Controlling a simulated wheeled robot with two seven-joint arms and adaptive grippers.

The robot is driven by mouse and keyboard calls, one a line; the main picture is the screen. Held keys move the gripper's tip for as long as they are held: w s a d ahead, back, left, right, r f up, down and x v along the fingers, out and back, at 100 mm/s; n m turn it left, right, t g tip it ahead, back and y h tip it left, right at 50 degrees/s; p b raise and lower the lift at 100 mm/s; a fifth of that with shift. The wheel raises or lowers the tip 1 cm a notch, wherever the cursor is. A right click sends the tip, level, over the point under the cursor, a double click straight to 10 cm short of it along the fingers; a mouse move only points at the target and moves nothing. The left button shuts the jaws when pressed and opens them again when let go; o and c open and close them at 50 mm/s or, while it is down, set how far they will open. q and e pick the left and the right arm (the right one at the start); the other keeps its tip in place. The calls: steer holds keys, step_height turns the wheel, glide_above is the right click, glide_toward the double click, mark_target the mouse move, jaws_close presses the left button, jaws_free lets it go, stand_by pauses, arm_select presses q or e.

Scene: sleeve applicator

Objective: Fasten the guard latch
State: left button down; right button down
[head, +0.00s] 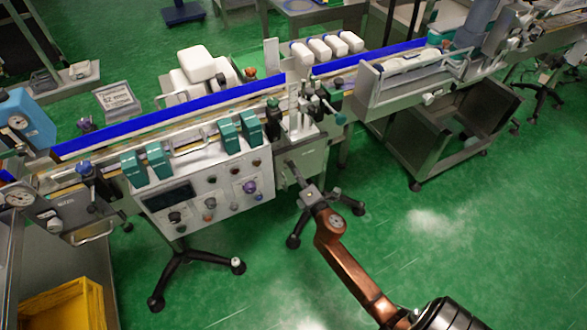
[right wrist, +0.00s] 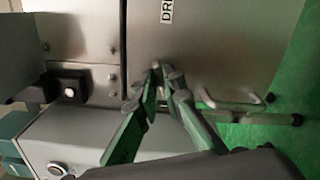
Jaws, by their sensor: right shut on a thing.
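My right gripper (head: 293,168) reaches up from the lower right to the front of a grey metal housing (head: 313,160), beside the control panel. In the right wrist view, the right gripper's two fingers (right wrist: 164,84) are shut on a small metal piece, apparently the guard latch (right wrist: 156,66), against the flat metal face (right wrist: 210,45). The fingers hide most of the piece, so I cannot tell its position. My left gripper is not in view.
The control panel (head: 205,190) with knobs and a dark display is left of the gripper. Green blocks (head: 228,137) line the conveyor above it. A black-footed stand (head: 185,262) is below. A steel cart (head: 420,140) stands right. Green floor (head: 450,250) is open at lower right.

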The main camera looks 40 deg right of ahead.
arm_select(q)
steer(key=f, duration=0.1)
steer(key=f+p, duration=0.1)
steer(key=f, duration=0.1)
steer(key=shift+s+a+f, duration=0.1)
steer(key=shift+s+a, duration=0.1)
arm_select(e)
steer(key=m, duration=0.4)
steer(key=shift+f, duration=0.15)
steer(key=c, duration=2)
jaws_free()
steer(key=shift+c, duration=0.2)
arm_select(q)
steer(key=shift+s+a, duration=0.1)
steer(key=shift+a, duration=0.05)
arm_select(e)
steer(key=v, duration=1.2)
